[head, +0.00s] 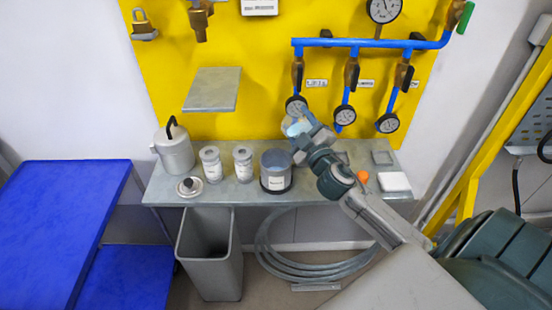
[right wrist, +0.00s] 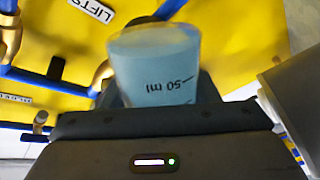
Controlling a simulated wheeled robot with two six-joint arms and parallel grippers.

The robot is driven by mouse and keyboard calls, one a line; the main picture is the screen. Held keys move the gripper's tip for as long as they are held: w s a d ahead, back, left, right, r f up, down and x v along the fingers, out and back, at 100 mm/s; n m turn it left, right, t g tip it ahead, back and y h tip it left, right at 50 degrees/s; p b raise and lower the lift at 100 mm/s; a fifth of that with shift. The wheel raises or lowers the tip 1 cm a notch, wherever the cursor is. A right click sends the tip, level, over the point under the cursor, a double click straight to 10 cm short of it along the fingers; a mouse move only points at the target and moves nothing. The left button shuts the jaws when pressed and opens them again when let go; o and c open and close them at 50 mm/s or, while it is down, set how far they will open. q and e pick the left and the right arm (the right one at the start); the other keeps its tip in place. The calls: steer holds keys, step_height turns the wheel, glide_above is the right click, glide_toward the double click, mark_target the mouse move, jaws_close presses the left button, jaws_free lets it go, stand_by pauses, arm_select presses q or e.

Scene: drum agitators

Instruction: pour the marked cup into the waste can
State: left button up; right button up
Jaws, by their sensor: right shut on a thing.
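The marked cup (head: 294,126) is a small clear cup of light blue liquid, held above the back of the shelf. In the right wrist view the cup (right wrist: 153,62) shows a black "50 ml" mark and line. My right gripper (head: 304,134) is shut on the cup; its fingers are mostly hidden in both views. The waste can (head: 236,270) is a tall grey open bin on the floor in front of the shelf, below and left of the cup. My left gripper is not in view.
On the grey shelf (head: 245,194) stand a grey jug (head: 175,154), two small labelled jars (head: 211,166), a larger open labelled pot (head: 276,183) and a round lid (head: 189,187). Blue pipes and gauges (head: 296,105) are close behind the cup. A coiled hose (head: 268,256) lies right of the can.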

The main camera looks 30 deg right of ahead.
mark_target(289, 119)
steer(key=shift+f+n, duration=0.15)
steer(key=shift+n, duration=0.45)
steer(key=shift+a+r+n+t+y+p, duration=0.15)
steer(key=shift+r+n+y+p, duration=0.15)
steer(key=shift+r+n+p, duration=0.5)
steer(key=shift+r+n+t+y+p, duration=0.15)
steer(key=shift+n+y+p, duration=0.25)
steer(key=shift+n, duration=0.8)
stand_by(1.2)
steer(key=shift+a+f+n+y, duration=0.3)
steer(key=shift+a+f+n, duration=0.15)
steer(key=shift+a+n, duration=0.5)
stand_by(0.8)
steer(key=shift+a+r+n+y+p, duration=0.15)
steer(key=shift+r+n+p, duration=0.1)
steer(key=shift+n+p, duration=0.4)
steer(key=shift+r+n+y+p, duration=0.15)
steer(key=shift+r+n+p, duration=0.15)
steer(key=shift+n, duration=0.6)
stand_by(0.5)
